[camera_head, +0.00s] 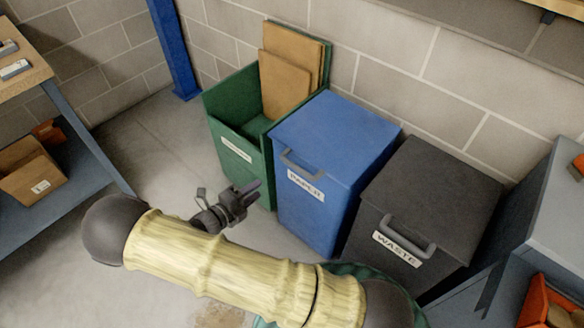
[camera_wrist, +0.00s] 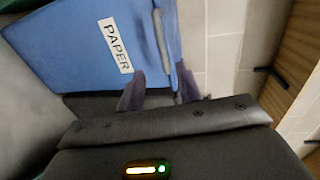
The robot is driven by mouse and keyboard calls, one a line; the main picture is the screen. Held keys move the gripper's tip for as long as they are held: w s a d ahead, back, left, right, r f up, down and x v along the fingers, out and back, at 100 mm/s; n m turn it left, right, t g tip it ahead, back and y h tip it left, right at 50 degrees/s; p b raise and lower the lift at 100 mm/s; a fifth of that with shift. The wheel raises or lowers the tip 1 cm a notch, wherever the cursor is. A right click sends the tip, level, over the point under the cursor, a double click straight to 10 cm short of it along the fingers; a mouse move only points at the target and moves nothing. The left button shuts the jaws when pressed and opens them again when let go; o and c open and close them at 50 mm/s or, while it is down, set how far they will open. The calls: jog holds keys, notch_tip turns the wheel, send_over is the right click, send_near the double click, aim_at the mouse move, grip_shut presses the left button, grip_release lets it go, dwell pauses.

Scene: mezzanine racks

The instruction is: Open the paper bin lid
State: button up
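The blue paper bin (camera_head: 310,220) stands between a green bin and a dark waste bin. Its blue lid (camera_head: 335,128) is down, with a grey handle (camera_head: 300,165) at its front edge above the PAPER label. My gripper (camera_head: 254,190) is in front of the green bin, left of the paper bin and apart from the handle. In the wrist view the two fingers of my gripper (camera_wrist: 160,88) are spread with nothing between them. The paper bin (camera_wrist: 75,50) shows beyond them, its handle (camera_wrist: 162,38) ahead of the gap.
The green open bin (camera_head: 240,165) holds brown cardboard (camera_head: 284,85). The dark waste bin (camera_head: 430,200) is close on the right. A shelf rack with a cardboard box (camera_head: 30,170) is at the left, a grey cabinet (camera_head: 560,210) at the right. Clear floor lies left of the bins.

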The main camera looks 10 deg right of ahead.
aim_at(292, 164)
jog(key=shift+d, duration=0.15)
jog(key=b+x, duration=0.2)
jog(key=x, duration=1.5)
jog(key=shift+w+d, duration=0.1)
grip_shut()
